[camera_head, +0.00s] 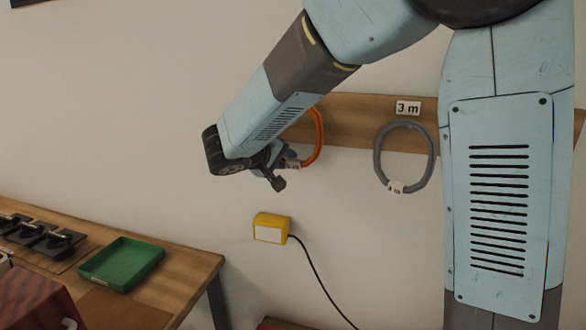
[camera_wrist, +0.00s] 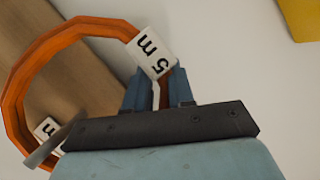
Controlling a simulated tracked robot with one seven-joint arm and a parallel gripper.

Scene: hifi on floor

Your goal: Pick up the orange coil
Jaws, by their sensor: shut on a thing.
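The orange coil (camera_wrist: 70,32) is a ring with a white "5 m" tag (camera_wrist: 152,52), filling the left of the wrist view. My gripper (camera_wrist: 158,84) is shut on the coil at the tagged part, with a blue finger on either side. In the head view the coil (camera_head: 319,138) shows as an arc in front of the wooden wall board, partly hidden behind my arm. My gripper (camera_head: 288,164) is at its lower left there. A grey peg (camera_wrist: 52,146) is by the coil's lower left in the wrist view; I cannot tell if the coil hangs on it.
A grey coil (camera_head: 377,155) hangs on the board (camera_head: 350,110) to the right, under a "3 m" label (camera_head: 407,108). A yellow box (camera_head: 271,228) with a black cable is on the wall below. A green tray (camera_head: 122,263) sits on the wooden table (camera_head: 190,268) at left.

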